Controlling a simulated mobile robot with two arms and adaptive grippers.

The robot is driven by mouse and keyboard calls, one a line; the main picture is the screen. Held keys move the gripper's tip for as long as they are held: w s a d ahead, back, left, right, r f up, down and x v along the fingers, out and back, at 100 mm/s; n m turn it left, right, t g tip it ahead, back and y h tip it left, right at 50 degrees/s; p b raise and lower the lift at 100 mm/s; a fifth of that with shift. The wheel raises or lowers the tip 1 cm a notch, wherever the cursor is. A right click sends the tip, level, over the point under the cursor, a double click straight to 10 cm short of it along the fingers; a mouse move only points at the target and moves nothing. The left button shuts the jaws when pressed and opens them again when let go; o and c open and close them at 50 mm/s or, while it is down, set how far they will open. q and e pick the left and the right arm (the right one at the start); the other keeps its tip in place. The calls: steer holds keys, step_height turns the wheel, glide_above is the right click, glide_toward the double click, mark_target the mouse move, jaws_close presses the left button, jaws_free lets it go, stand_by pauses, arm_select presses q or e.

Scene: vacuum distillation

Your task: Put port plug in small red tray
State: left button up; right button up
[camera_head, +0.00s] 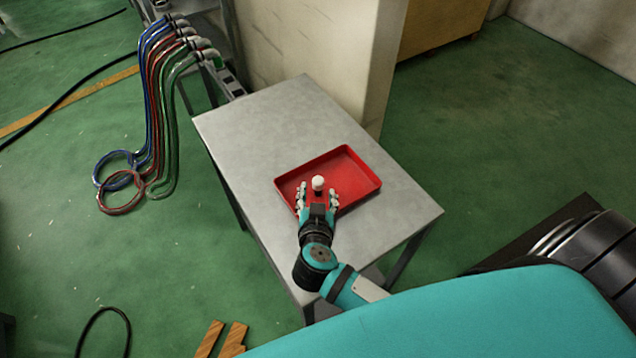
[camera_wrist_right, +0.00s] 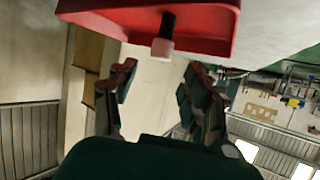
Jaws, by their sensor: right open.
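The port plug (camera_head: 318,182) is small, with a pale cap. It appears to stand upright inside the small red tray (camera_head: 360,167), toward the tray's near left part. In the right wrist view the plug (camera_wrist_right: 162,46) shows a dark stem against the red tray (camera_wrist_right: 105,17) and a pale cap end. My right gripper (camera_head: 318,193) is open over the tray's near edge, with its fingers on either side of the plug. In the right wrist view the fingers (camera_wrist_right: 161,70) are apart and clear of the plug. My left gripper is out of view.
The tray rests on a grey table (camera_head: 250,125) with bare top around it. A pale wall or pillar (camera_head: 310,50) stands behind the table. Coloured hoses (camera_head: 165,100) hang at the left, and green floor surrounds the table.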

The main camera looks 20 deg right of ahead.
steer(key=v, duration=0.5)
stand_by(0.5)
